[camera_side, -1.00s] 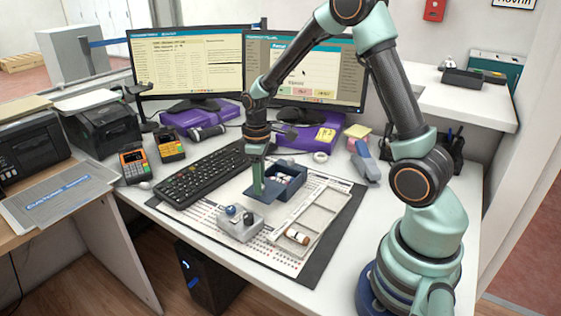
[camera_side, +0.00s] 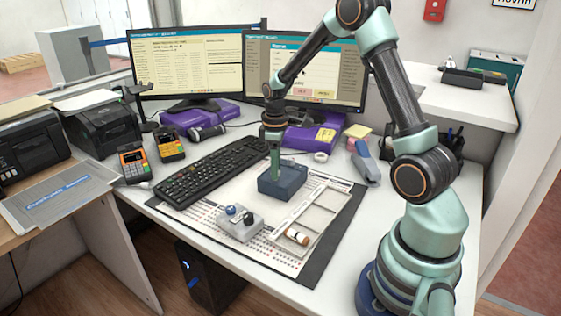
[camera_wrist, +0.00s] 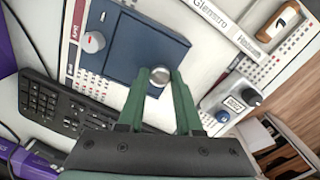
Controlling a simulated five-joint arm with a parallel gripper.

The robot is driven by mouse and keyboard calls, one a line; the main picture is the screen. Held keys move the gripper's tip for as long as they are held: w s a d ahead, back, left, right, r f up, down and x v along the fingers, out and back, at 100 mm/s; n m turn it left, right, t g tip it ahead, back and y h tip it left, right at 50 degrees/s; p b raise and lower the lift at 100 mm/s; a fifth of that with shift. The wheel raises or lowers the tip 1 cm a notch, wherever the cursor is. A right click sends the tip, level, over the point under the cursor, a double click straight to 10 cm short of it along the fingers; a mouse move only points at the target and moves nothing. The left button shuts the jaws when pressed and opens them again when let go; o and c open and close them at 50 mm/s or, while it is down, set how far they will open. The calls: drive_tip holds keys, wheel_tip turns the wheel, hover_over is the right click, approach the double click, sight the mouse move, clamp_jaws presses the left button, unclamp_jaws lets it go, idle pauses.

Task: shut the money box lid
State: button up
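The dark blue money box (camera_side: 291,189) sits on the mat at the middle of the counter in the side view. Its flat lid lies over the top and looks shut, and the contents are hidden. In the wrist view the blue lid (camera_wrist: 135,45) fills the upper middle, with a round silver knob (camera_wrist: 159,76) near its lower right. My gripper (camera_side: 275,176) is at the lid in the side view, fingers pointing down. In the wrist view my gripper (camera_wrist: 160,80) has its green fingertips apart, one on each side of the knob; contact is unclear.
A grey device with round knobs (camera_side: 240,224) stands in front of the box. A black keyboard (camera_side: 211,172) is to the left. Monitors stand behind.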

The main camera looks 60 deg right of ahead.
drive_tip(key=o, duration=0.4)
drive_tip(key=shift+w+d, duration=0.1)
drive_tip(key=shift+r, duration=0.1)
wheel_tip(320, 180, up, 12)
idle(0.5)
drive_tip(key=s+a+r+m+t, duration=0.1)
drive_tip(key=s+a+r+t, duration=0.1)
drive_tip(key=a, duration=0.3)
drive_tip(key=s+a+r+m+t, duration=0.1)
drive_tip(key=s+a+r+m, duration=0.1)
drive_tip(key=s+a, duration=0.3)
drive_tip(key=s+a+r+m+t, duration=0.1)
drive_tip(key=s+a+r+t, duration=0.1)
drive_tip(key=s+a, duration=0.2)
drive_tip(key=shift+s+a+m+t, duration=0.15)
drive_tip(key=shift+a+m, duration=0.05)
drive_tip(key=shift+a, duration=0.3)
drive_tip(key=shift+s+a+m+t, duration=0.1)
drive_tip(key=shift+a+m+t, duration=0.1)
drive_tip(key=shift+a, duration=0.3)
